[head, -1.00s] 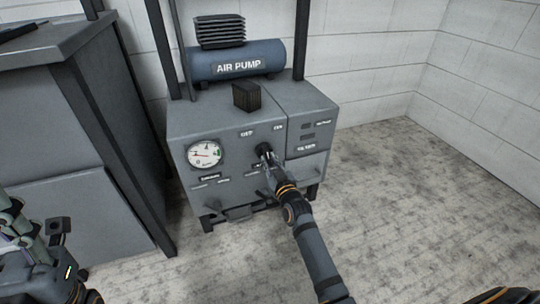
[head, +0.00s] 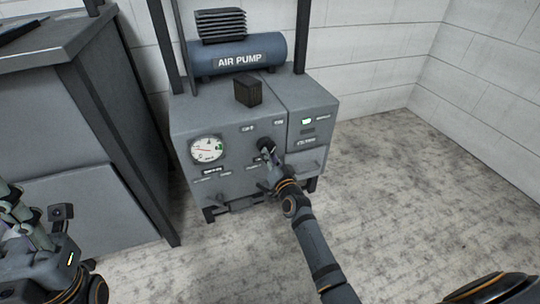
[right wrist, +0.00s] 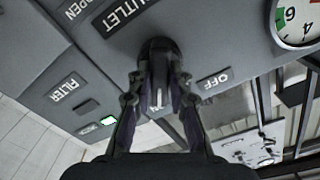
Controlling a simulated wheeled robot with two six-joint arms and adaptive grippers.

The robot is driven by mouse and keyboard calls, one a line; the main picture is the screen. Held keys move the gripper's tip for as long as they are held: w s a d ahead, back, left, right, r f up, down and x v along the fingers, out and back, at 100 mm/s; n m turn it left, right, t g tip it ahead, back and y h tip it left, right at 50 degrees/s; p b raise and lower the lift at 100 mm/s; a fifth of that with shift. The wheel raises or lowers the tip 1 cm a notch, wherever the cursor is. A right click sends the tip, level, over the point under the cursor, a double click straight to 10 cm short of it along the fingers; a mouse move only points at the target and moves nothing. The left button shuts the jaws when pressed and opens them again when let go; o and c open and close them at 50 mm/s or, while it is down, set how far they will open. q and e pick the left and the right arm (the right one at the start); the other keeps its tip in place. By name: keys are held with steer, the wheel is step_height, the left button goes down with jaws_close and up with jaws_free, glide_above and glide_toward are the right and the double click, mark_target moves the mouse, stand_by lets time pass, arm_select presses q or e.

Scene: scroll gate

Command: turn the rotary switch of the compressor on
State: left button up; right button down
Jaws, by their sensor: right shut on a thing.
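The grey compressor (head: 225,118) with the blue AIR PUMP tank stands against the back wall. Its black rotary switch (head: 266,144) is on the front, below the OFF and ON labels. My right gripper (head: 271,153) is at the switch. In the right wrist view, its two fingers close on either side of the switch knob (right wrist: 159,57), which lines up with the ON label (right wrist: 158,97); OFF is to one side. A lamp (head: 306,121) on the right panel glows green. My left gripper (head: 18,212) is at the left edge, partly cut off; its fingers are unclear.
A round pressure gauge (head: 207,149) sits left of the switch. A dark block (head: 248,91) stands on the compressor's top. A grey cabinet (head: 90,130) stands to the left. The floor (head: 420,190) at the right is clear.

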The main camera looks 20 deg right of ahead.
steer(key=shift+m, duration=0.3)
steer(key=c, duration=1.2)
jaws_free()
steer(key=s, duration=1.2)
steer(key=shift+d, duration=0.25)
